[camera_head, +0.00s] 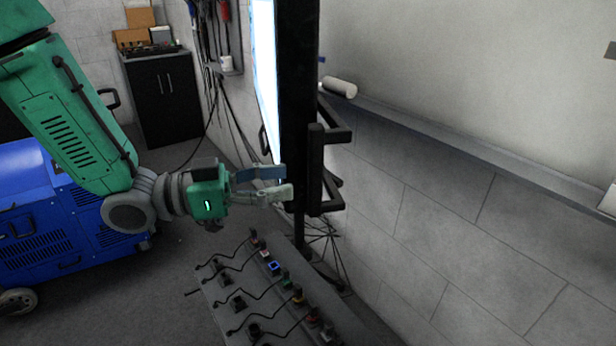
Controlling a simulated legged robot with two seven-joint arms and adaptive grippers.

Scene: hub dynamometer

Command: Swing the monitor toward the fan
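The monitor (299,90) stands nearly edge-on in the upper middle of the head view, with a thick black frame. Its lit screen (265,60) faces left. A black bracket (316,165) is behind it on the right. My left gripper (280,183) reaches in from the left at the monitor's lower part. Its two fingers are apart, with a gap between them, and the tips overlap the black frame in the picture. I cannot tell whether they touch it. My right gripper is not in view. No fan can be made out for certain.
A blue wheeled machine with grilles (40,215) stands at left behind my arm. A sloped panel with switches and cables (230,300) is below the gripper. A black cabinet (165,100) stands at the back. A block wall (440,220) with a ledge closes the right side.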

